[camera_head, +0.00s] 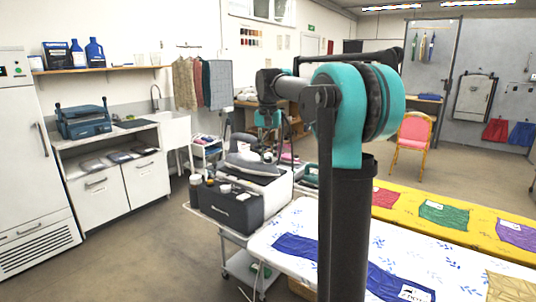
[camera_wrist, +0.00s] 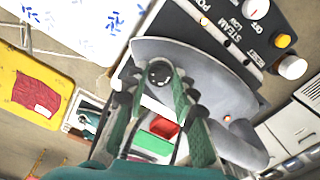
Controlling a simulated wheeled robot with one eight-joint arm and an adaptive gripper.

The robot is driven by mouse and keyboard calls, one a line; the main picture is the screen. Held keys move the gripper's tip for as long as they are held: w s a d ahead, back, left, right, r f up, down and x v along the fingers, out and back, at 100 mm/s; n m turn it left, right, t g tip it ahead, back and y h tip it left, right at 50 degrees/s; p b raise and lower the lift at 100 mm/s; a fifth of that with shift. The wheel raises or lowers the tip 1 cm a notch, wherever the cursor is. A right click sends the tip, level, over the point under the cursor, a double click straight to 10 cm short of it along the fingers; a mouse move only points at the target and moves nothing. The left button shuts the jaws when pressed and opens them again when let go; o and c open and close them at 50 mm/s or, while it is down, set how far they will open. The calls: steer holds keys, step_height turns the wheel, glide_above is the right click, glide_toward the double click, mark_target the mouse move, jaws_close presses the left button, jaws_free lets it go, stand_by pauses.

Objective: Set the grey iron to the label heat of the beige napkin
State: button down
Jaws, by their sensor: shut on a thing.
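The grey iron (camera_head: 250,168) rests on the pressing station beyond the arm; its grey body (camera_wrist: 210,82) fills the middle of the wrist view. A round black dial (camera_wrist: 159,71) sits on the iron. My gripper (camera_wrist: 160,84) is over the iron with its green fingers on either side of the dial, shut on it. The dial's marks and setting are too small to read. The beige napkin (camera_head: 508,288) lies at the lower right corner of the head view, partly cut off; its label cannot be read.
A yellow table (camera_head: 405,207) holds red, green and purple cloths. Floor at the left is clear.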

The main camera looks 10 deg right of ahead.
mark_target(268, 157)
steer(key=shift+m, duration=1.1)
steer(key=c, duration=1.5)
jaws_free()
step_height(268, 157, up, 12)
